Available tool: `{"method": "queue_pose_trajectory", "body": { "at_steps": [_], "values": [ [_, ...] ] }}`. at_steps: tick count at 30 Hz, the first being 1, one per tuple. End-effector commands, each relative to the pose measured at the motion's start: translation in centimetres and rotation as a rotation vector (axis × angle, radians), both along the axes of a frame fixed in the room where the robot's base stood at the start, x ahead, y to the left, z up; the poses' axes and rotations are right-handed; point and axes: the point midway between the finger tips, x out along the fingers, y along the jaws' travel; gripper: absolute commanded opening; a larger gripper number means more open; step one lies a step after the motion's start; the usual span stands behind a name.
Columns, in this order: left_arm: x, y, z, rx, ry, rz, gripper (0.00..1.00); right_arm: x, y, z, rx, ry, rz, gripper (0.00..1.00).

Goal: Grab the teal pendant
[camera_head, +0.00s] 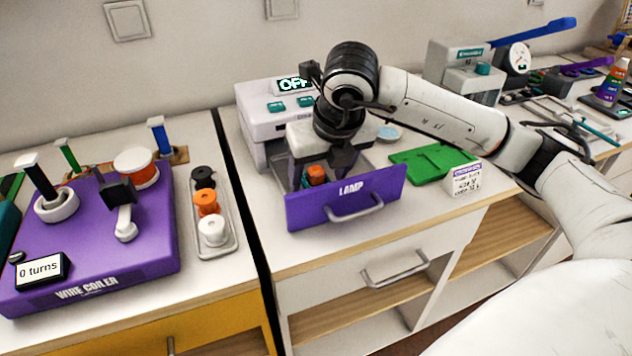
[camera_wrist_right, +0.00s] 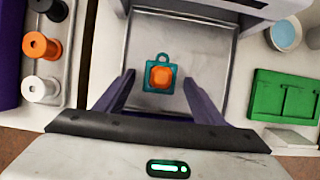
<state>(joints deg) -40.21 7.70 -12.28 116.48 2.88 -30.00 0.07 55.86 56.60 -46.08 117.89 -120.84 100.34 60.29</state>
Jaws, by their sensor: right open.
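The teal pendant (camera_wrist_right: 148,86) is a square frame with a loop at its top and an orange centre. It lies in the open drawer (camera_wrist_right: 207,92) of the lamp machine, between the spread fingers of my right gripper (camera_wrist_right: 160,90) in the right wrist view. In the head view the purple LAMP drawer front (camera_head: 345,199) is pulled out, and the pendant's orange part (camera_head: 316,174) shows just behind it. My right gripper (camera_head: 340,165) points down over the drawer, open and empty. Whether its fingers touch the pendant is not clear. My left gripper is not in view.
The lamp machine (camera_head: 262,125) with an OFF display stands behind the drawer. A green tray (camera_head: 428,162) and a white label box (camera_head: 461,179) are to the right. A purple wire coiler (camera_head: 150,235) and a spool holder (camera_head: 216,247) are to the left.

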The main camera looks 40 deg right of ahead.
Motion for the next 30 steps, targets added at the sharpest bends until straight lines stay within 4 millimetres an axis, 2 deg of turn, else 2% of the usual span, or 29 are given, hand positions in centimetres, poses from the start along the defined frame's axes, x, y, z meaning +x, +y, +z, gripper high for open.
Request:
{"method": "queue_pose_trajectory", "body": {
  "at_steps": [5, 12, 13, 19, 22, 26, 30],
  "values": [
    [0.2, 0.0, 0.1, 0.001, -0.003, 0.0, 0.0, 0.0, 0.0, 0.0, 0.0, 0.0, 0.0, 0.61],
    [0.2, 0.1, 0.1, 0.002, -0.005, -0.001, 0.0, 0.0, 0.0, 0.0, 0.001, 0.0, 0.0, 0.2],
    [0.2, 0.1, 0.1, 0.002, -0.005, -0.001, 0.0, 0.0, 0.0, 0.0, 0.001, 0.0, 0.0, 0.18],
    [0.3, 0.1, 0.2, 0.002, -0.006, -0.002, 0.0, 0.0, 0.0, 0.1, 0.001, -0.001, 0.0, 0.18],
    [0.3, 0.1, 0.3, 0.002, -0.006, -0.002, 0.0, 0.1, 0.0, 0.8, 0.001, -0.002, -0.001, 0.18],
    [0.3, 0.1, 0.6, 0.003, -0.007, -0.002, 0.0, 0.1, 0.0, 2.9, 0.001, -0.005, -0.001, 0.18],
    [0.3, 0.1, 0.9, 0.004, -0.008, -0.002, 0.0, 0.1, 0.1, 5.9, 0.002, -0.006, 0.0, 0.18]
  ]
}}
